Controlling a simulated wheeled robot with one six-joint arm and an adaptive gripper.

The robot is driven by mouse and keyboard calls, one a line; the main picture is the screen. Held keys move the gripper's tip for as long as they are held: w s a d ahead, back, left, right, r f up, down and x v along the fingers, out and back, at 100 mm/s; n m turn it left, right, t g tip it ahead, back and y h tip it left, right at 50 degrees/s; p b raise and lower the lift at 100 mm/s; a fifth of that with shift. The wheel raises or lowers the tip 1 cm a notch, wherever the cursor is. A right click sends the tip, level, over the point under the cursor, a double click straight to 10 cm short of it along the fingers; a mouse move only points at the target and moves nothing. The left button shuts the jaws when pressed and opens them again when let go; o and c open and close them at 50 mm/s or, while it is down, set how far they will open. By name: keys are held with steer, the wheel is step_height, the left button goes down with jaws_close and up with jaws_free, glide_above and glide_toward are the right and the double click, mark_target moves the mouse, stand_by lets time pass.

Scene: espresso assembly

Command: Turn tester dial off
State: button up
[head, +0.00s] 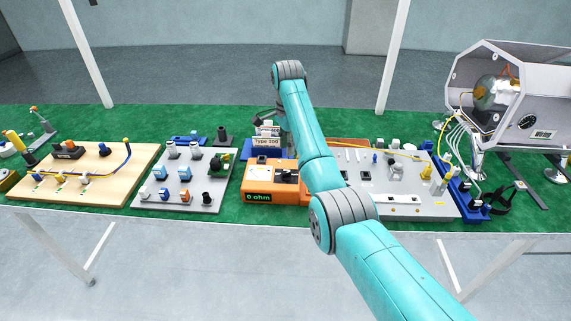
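The tester is an orange box (258,196) at the middle of the table's front edge. Its green display reads "0 ohm" (259,197). Its top carries a pale panel and dark parts, and its right side is covered by my arm. I cannot make out the dial or its setting. My arm reaches over the table from the lower right, and its wrist end comes down behind the tester's upper right. My gripper is mostly hidden there by the arm. Its fingertips cannot be made out, nor whether they touch anything.
A grey board (184,194) with blue and white parts lies left of the tester. A wooden board (120,190) with a blue cable lies further left. A pale grey panel (425,207) lies to the right. A "Type 300" sign (267,142) stands behind. A metal housing (540,60) stands far right.

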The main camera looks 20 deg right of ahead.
mark_target(286, 175)
step_height(286, 175, down, 11)
steer(key=shift+r, duration=0.2)
stand_by(0.4)
jaws_close()
